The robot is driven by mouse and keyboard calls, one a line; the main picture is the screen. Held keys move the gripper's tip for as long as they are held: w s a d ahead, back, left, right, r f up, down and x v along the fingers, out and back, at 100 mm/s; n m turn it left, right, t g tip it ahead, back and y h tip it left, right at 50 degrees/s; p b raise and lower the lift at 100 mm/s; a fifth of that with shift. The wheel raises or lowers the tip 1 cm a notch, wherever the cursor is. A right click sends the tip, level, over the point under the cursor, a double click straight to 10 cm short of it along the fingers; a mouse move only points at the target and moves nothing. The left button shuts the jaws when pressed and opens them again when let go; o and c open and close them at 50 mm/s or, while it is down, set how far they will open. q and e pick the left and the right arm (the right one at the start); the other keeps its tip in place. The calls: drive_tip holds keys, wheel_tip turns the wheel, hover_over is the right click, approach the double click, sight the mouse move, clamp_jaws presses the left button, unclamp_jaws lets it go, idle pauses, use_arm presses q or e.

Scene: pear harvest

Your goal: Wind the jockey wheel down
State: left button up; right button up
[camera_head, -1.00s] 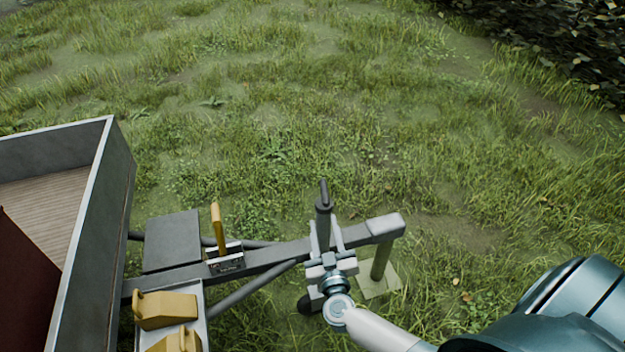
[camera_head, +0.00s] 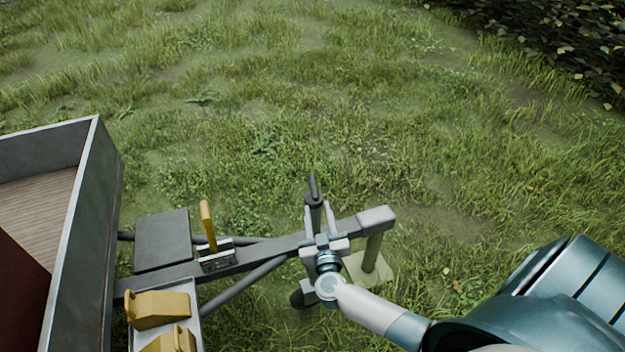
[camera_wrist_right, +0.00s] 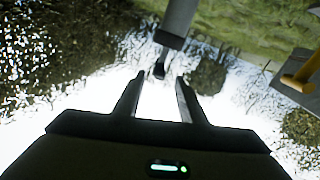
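The jockey wheel assembly stands at the front of the trailer's grey drawbar (camera_head: 262,254). Its dark crank handle (camera_head: 313,187) sticks up at the top, and a dark wheel (camera_head: 297,299) shows partly below the bar. My right gripper (camera_head: 320,208) reaches over the drawbar, its fingers by the upright below the handle. In the right wrist view the gripper (camera_wrist_right: 160,78) is open, with a gap between its fingers. A small dark part (camera_wrist_right: 158,70) sits near the fingertips; I cannot tell whether they touch it. My left gripper is out of view.
The trailer box (camera_head: 105,175) stands at left. A yellow lever (camera_head: 208,225) and yellow chocks (camera_head: 160,309) sit along the drawbar. A pale post with a foot plate (camera_head: 380,270) is under the drawbar's end. Open grass lies beyond.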

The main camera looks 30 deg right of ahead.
sight(313, 180)
drive_tip(key=x, duration=1.3)
drive_tip(key=shift+w+d, duration=0.15)
drive_tip(key=shift+w, duration=0.1)
drive_tip(key=shift+c, duration=0.6)
clamp_jaws()
